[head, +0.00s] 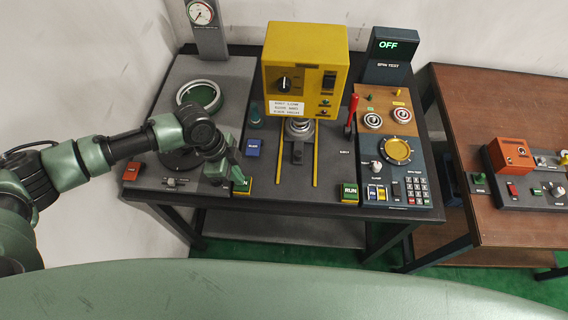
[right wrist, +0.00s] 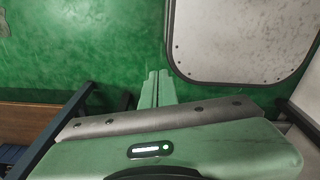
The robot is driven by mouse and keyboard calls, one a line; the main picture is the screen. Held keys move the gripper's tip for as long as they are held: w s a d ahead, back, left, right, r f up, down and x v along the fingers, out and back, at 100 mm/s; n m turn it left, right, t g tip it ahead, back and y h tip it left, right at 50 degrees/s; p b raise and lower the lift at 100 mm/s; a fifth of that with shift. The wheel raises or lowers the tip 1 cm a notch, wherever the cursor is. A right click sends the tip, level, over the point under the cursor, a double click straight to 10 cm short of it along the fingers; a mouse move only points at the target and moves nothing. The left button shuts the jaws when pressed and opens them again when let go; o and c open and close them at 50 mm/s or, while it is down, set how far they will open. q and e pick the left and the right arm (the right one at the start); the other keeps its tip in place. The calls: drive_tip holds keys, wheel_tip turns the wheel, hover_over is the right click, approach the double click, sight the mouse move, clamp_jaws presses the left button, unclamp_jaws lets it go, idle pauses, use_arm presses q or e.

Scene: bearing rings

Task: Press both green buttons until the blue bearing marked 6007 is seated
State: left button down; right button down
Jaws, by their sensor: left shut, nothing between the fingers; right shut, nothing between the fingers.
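The left green button (head: 241,188), a yellow-based box with lettering, sits at the front of the bench. My left gripper (head: 237,178) is shut and empty, with its tips right at this button and partly covering it; I cannot tell whether they touch. The right green button (head: 350,193), marked RUN, is uncovered at the bench's front right. The yellow press (head: 304,62) stands at the back, with metal parts (head: 299,128) under its head. I cannot make out a blue bearing or the number 6007. My right gripper (right wrist: 157,88) is shut and empty, above the green floor, away from the buttons.
A control panel with a keypad (head: 416,190) fills the bench's right side, under a display reading OFF (head: 388,45). A brown table (head: 515,225) stands farther right.

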drive_tip(key=w+a+r+n+y, duration=0.1)
drive_tip(key=w+a+r, duration=0.25)
drive_tip(key=w, duration=0.25)
drive_tip(key=w+a+r+t+y, duration=0.1)
drive_tip(key=w+a+r, duration=0.1)
drive_tip(key=w+a, duration=0.35)
drive_tip(key=w+a+r+n, duration=0.1)
drive_tip(key=w+a+r, duration=0.2)
drive_tip(key=w, duration=0.4)
drive_tip(key=w+a+r+n+g+y, duration=0.1)
drive_tip(key=w+a+r+n+y, duration=0.2)
drive_tip(key=a+r, duration=0.5)
drive_tip(key=w+a+r+n+y, duration=0.1)
drive_tip(key=w+a+r+n, duration=0.2)
drive_tip(key=w+a+r, duration=0.5)
drive_tip(key=w+d+r+n+h, duration=0.1)
drive_tip(key=w+d+r+n, duration=0.1)
drive_tip(key=d+r, duration=0.4)
drive_tip(key=w+d+r+n+h, duration=0.1)
drive_tip(key=w+d+r+n, duration=0.1)
drive_tip(key=d+r, duration=0.5)
drive_tip(key=w+d+r+n+g+h, duration=0.1)
drive_tip(key=w+d+r+n, duration=0.1)
drive_tip(key=d+r, duration=0.5)
drive_tip(key=shift+w+n, duration=0.35)
drive_tip(key=shift+n, duration=0.45)
drive_tip(key=shift+f, duration=1.9)
